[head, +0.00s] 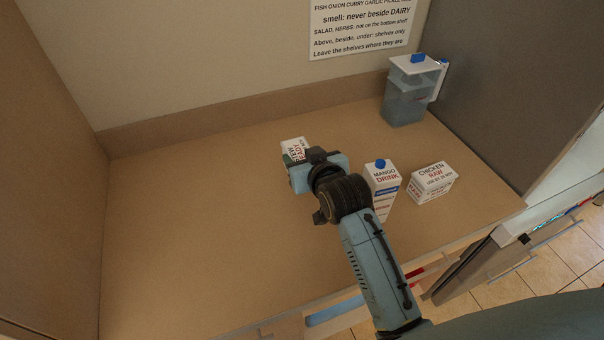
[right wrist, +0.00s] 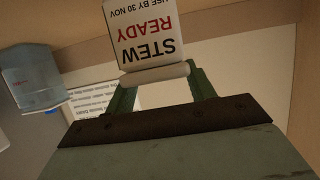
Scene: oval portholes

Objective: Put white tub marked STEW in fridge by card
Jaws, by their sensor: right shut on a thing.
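The white tub marked STEW READY (head: 294,147) is at my right gripper (head: 290,162) over the brown counter in the head view, partly hidden by the gripper. In the right wrist view the tub (right wrist: 147,35) sits between the green fingers of the right gripper (right wrist: 158,78), its label upside down, reading STEW, READY and USE BY 30 NOV. The right gripper is shut on it. The card (head: 362,25) hangs on the back wall, with rules on smell, salad, herbs and shelves. My left gripper is not in view. No fridge interior shows.
A MANGO DRINK carton (head: 383,182) and a CHICKEN RAW box (head: 432,183) stand right of my right gripper. A clear blue pitcher (head: 408,95) stands at the back right by a grey panel (head: 500,80). The counter's left part (head: 190,220) is clear.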

